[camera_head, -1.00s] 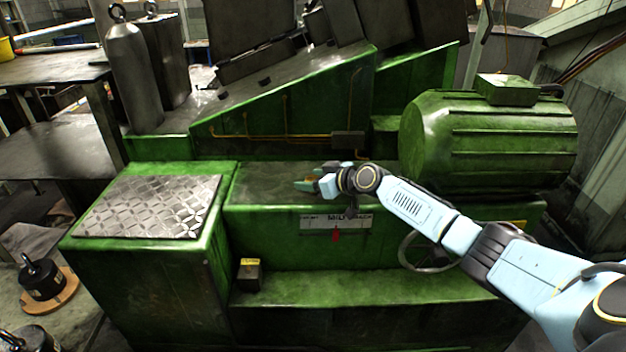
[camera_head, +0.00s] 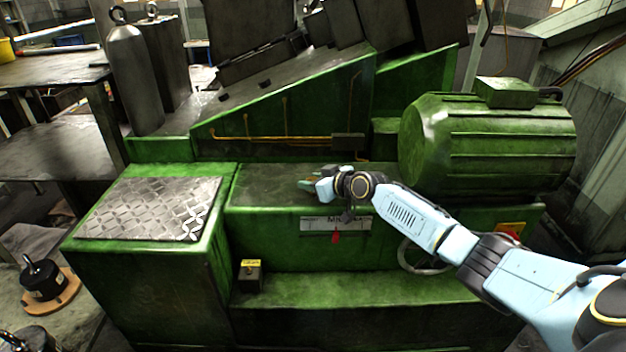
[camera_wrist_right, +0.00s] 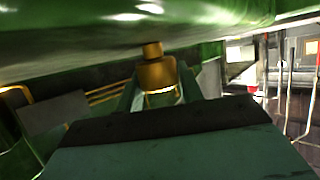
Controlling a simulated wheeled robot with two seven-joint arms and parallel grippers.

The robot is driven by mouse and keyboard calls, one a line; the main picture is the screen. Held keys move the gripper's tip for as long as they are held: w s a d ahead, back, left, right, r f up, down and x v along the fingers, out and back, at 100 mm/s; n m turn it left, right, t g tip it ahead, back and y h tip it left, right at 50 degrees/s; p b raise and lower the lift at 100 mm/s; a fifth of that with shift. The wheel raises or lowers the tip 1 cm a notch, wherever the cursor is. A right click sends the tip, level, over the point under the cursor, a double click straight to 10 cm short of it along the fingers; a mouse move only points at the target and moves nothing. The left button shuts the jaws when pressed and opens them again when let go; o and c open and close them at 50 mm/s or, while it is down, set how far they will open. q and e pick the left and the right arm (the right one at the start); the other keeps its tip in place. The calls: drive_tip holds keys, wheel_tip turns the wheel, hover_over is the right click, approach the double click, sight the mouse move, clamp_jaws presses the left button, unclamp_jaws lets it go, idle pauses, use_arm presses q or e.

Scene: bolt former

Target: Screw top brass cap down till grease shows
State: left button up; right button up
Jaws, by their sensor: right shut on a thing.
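The brass cap (camera_wrist_right: 158,76) shows in the right wrist view as a wide brass cylinder with a narrower brass neck running to the green machine surface. A pale shiny ring lies at its end farthest from the neck. My right gripper (camera_wrist_right: 160,90) is shut on the brass cap, with a teal finger on each side of it. In the head view my right gripper (camera_head: 309,185) is low over the green machine top (camera_head: 262,184); the cap is too small to make out there. I cannot tell whether grease shows. My left gripper is not in view.
A large green motor (camera_head: 490,140) stands right of my right gripper, and a sloped green housing (camera_head: 285,110) with thin brass pipes rises behind it. A diamond-plate cover (camera_head: 150,208) lies to the left. A handwheel (camera_head: 420,258) sits below my right forearm.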

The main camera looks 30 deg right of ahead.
drive_tip(key=shift+a+m+t+h+p, duration=0.15)
drive_tip(key=shift+m+t+h+p, duration=0.25)
drive_tip(key=shift+m+h, duration=1.4)
drive_tip(key=shift+h, duration=0.2)
drive_tip(key=shift+m+g+h, duration=0.4)
drive_tip(key=shift+m+h, duration=0.5)
drive_tip(key=shift+h, duration=0.1)
drive_tip(key=shift+f+m+h+b, duration=0.15)
drive_tip(key=shift+m+h+b, duration=0.4)
drive_tip(key=shift+m+h, duration=0.2)
drive_tip(key=m+g+h+b, duration=0.5)
drive_tip(key=m+h+b, duration=0.1)
drive_tip(key=b, duration=0.7)
drive_tip(key=shift+f+m+h, duration=0.1)
drive_tip(key=shift+m+h, duration=0.15)
drive_tip(key=shift+m, duration=0.2)
drive_tip(key=shift+r+m+g+h+b, duration=0.2)
drive_tip(key=shift+m+g+h+b, duration=0.25)
drive_tip(key=shift+g+b, duration=0.6)
drive_tip(key=o, duration=1)
